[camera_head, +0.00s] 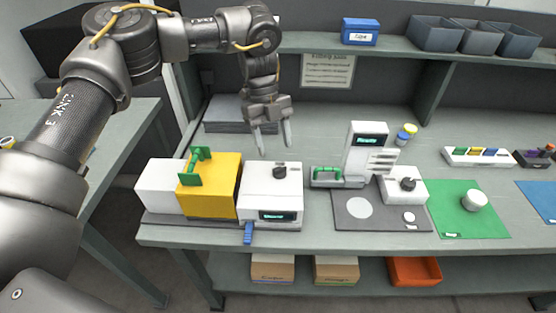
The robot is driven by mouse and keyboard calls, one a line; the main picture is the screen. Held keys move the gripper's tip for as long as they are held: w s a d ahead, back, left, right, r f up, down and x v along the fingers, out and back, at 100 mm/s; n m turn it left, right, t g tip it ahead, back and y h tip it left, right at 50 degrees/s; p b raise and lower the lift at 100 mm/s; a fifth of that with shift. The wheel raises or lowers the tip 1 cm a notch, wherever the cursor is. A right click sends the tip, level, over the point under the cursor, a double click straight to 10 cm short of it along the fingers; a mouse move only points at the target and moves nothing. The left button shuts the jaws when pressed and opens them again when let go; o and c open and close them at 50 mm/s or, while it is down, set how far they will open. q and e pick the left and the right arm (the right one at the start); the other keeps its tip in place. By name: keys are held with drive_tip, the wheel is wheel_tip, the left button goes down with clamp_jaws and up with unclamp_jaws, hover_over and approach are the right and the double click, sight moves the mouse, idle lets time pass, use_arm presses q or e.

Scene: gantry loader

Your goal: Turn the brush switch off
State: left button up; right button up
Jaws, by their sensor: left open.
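My left gripper (272,143) hangs pointing down with its two fingers apart and nothing between them. It is above and behind a white box (268,197) with a black knob (280,171) on top and a lit display on its front. A second, smaller white box (417,196) with a black knob (407,184) stands further right, by a grey mat. I cannot tell from labels which knob is the brush switch. My right gripper is not in view.
A yellow block (215,192) with a green handle (195,167) stands left of the display box. A white device with an upright display (367,150) stands right of it. A green mat (463,222) with a white round piece (474,200) lies further right.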

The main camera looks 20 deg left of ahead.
sight(279, 167)
use_arm(q)
drive_tip(key=p+x, duration=0.1)
drive_tip(key=x, duration=0.3)
drive_tip(key=shift+s+d+f, duration=0.15)
drive_tip(key=shift+f, duration=0.15)
drive_tip(key=shift+d+f, duration=0.1)
drive_tip(key=shift+f, duration=0.3)
drive_tip(key=shift+c, duration=0.5)
drive_tip(key=c, duration=0.9)
